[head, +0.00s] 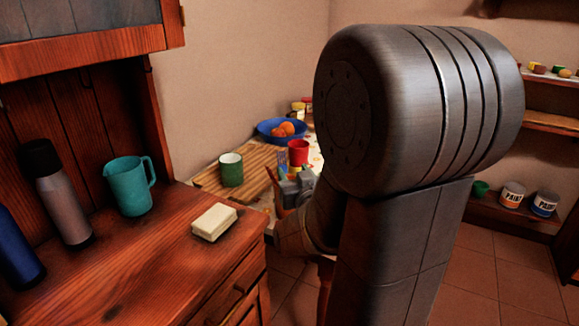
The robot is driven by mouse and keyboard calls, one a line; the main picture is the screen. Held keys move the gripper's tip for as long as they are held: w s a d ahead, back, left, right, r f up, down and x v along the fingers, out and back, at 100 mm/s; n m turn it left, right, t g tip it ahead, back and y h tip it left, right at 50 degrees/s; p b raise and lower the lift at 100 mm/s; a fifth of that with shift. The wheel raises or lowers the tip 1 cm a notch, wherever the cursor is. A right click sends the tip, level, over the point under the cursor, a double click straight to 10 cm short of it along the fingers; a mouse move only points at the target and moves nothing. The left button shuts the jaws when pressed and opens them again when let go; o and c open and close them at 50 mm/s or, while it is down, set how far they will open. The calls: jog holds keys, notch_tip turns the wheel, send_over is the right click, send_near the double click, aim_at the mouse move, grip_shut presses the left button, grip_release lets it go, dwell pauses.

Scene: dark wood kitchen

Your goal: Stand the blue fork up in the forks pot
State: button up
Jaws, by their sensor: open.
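A green pot (231,170) stands upright on a slatted wooden board, and a red pot (298,153) stands to its right on the far table. I cannot read any label, so I cannot tell which is the forks pot. My gripper (283,178) is small in view, low in front of the red pot and right of the green pot, partly hidden by my own arm. It is open. Small bluish shapes show around its fingers, but I cannot make out the blue fork for certain.
A blue bowl (270,132) of orange fruit and several jars stand behind the pots. On the near wooden counter (150,260) are a teal jug (130,186), a flask (58,195), a blue bottle (17,248) and a pale block (214,222). Paint cans (512,195) sit on right shelves.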

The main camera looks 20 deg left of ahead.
jog(key=v, duration=0.8)
jog(key=shift+s+d, duration=0.1)
jog(key=shift+d, duration=0.05)
dwell(0.5)
jog(key=r+p+x, duration=0.1)
jog(key=x, duration=1.3)
jog(key=shift+s+f, duration=0.1)
jog(key=shift+f, duration=0.05)
